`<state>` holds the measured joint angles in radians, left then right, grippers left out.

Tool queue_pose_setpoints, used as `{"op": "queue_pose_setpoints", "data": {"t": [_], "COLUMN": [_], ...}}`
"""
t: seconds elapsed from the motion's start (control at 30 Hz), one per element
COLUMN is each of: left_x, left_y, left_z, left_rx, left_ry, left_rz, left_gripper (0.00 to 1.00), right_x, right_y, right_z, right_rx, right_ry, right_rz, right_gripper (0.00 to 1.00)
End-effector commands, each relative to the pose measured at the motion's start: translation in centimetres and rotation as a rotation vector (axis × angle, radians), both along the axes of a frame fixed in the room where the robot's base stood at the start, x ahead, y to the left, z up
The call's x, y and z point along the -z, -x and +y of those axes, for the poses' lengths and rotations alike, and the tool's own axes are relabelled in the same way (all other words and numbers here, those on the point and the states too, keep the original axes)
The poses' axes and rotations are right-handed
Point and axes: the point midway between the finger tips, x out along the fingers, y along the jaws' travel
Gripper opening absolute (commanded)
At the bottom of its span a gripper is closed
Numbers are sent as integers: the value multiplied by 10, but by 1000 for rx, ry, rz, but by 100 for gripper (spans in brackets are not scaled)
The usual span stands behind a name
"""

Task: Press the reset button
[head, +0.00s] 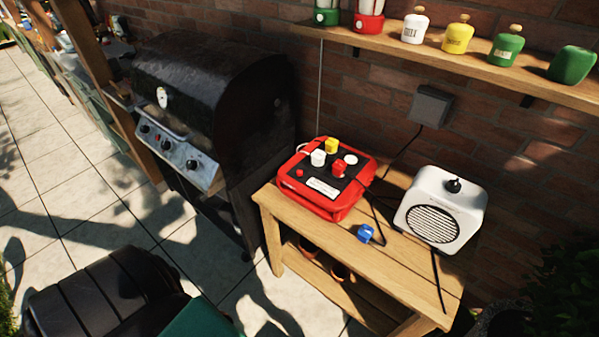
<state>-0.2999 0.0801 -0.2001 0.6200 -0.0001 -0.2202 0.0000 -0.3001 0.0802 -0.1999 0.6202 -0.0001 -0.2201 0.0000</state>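A red power box (327,207) with a black top panel sits on the wooden table, near its left end. White (318,157), yellow (331,145) and red (339,170) plug-like pieces stand on the panel, and a round white piece (350,159) sits at its right. A small red button-like piece (299,173) shows near the panel's left corner; I cannot tell for certain that it is the reset button. A white label (323,188) lies along the near edge, its text too small to read. Neither of my grippers is in view.
A blue plug (365,233) lies loose on the table (405,268). A white speaker-like device (441,210) stands right of the box, with black cables nearby. A grill (200,100) stands left. A shelf (470,55) with jars hangs above. Dark ribbed object (105,300) at lower left.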

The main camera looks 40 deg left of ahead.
Motion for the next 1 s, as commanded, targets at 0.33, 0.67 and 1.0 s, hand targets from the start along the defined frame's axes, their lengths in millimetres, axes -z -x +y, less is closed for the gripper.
{"op": "queue_pose_setpoints", "data": {"t": [0.33, 0.67, 1.0], "left_x": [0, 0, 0], "left_y": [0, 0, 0], "left_z": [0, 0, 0], "left_rx": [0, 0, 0], "left_ry": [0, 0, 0], "left_rz": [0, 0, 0], "left_gripper": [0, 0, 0], "right_x": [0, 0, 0], "right_y": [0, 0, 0], "right_z": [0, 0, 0], "right_rx": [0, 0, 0], "right_ry": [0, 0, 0], "right_rz": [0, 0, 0], "right_gripper": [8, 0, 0]}}
